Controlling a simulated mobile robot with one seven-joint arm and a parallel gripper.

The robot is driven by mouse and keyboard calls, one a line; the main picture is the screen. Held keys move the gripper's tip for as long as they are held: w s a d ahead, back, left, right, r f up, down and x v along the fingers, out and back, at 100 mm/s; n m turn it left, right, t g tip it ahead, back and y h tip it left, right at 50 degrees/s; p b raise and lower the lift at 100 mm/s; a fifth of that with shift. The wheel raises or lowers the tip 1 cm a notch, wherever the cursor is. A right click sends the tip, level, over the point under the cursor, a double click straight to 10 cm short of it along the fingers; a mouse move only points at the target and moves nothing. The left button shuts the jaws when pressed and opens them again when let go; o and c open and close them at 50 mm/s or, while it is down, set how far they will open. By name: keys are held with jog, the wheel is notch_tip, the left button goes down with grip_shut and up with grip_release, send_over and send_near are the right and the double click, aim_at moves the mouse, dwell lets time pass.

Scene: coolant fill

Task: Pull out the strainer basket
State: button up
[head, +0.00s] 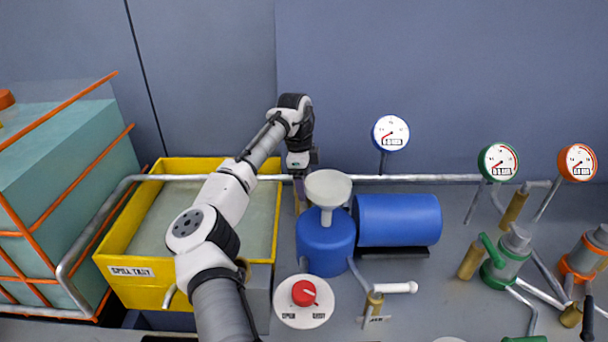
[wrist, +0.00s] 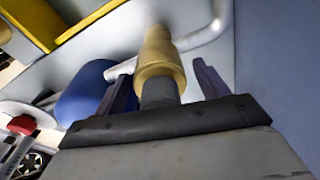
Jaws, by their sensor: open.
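My gripper (wrist: 163,74) is open, with one dark finger on each side of a brass-coloured stepped fitting with a grey cylindrical end (wrist: 158,58). The grey end reaches back between the fingers toward the palm. I see no clear finger contact with it. It may be the strainer's housing and basket, but no basket mesh shows. In the head view my gripper (head: 301,178) points down at the pipe, behind the blue tank and beside the white funnel. The fitting is mostly hidden there.
A white funnel (head: 327,188) stands on the blue tank (head: 325,245), close right of my gripper. A grey pipe (head: 420,178) runs along the back wall. A red knob (head: 304,293) and a blue cylinder (head: 398,219) stand nearby.

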jog(key=shift+c, duration=0.3)
jog(key=c, duration=1)
jog(key=o, duration=0.4)
jog(key=shift+c, duration=1.1)
